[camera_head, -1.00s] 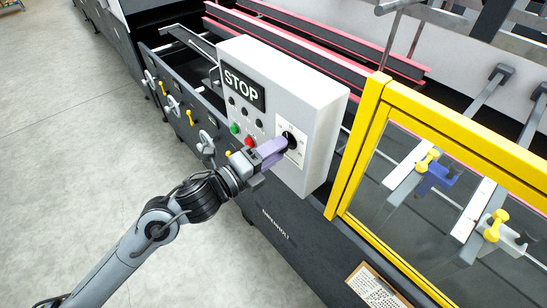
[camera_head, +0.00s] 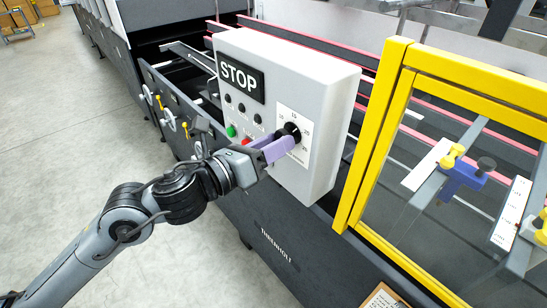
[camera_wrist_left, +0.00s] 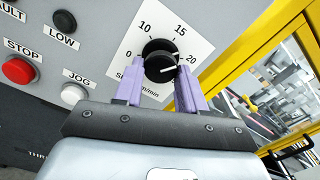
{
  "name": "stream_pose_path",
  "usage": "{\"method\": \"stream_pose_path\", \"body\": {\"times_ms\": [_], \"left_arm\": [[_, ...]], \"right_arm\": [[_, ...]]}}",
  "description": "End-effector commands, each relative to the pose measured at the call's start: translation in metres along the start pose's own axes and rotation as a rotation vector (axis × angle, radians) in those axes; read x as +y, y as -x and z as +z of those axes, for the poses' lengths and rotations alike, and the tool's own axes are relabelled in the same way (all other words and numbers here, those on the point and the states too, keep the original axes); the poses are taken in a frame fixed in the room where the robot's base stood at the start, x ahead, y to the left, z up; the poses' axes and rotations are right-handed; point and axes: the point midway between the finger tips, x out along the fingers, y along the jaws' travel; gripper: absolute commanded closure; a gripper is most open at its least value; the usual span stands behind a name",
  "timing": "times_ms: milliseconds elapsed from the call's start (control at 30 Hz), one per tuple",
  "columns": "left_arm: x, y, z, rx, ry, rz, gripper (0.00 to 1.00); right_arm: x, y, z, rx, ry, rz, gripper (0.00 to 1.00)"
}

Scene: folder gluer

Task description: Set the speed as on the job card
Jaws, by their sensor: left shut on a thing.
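The black speed knob (camera_head: 290,133) sits on a white dial plate on the grey control box. In the left wrist view the knob (camera_wrist_left: 160,60) has a white pointer line aimed right, close to the 20 mark. Marks 10, 15 and 20 are readable around it; the left mark reads like 0. My left gripper (camera_head: 281,145) reaches the knob from the front left, its purple fingers (camera_wrist_left: 160,84) on either side, shut on it. A printed card (camera_head: 384,298) at the bottom edge is cut off; its text is unreadable. My right gripper is out of view.
The box has a STOP sign (camera_head: 241,79), a green button (camera_head: 231,131) and a red button (camera_head: 247,142) beside my gripper. The wrist view shows a red STOP button (camera_wrist_left: 18,70) and a white JOG button (camera_wrist_left: 73,94). A yellow-framed guard (camera_head: 382,140) stands to the right.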

Motion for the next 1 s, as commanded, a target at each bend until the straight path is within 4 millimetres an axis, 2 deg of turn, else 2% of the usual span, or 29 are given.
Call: {"method": "stream_pose_path", "body": {"times_ms": [33, 100, 400, 700, 1000], "left_arm": [[0.002, 0.0, -0.005, 0.0, -0.046, -0.001, 0.9], [0.002, 0.0, -0.005, -0.001, -0.106, -0.001, 0.9], [0.003, 0.0, -0.003, 0.0, -0.311, 0.0, 0.9], [0.003, 0.0, -0.001, 0.002, -0.409, 0.001, 0.9], [0.002, 0.0, -0.001, 0.003, -0.426, 0.001, 0.9]], "right_arm": [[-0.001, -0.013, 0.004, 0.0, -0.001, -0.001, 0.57], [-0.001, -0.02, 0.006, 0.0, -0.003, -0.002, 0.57], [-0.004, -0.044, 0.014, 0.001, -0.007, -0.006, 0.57], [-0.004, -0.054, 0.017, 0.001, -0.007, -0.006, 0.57], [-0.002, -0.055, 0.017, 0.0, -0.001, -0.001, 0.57]]}}
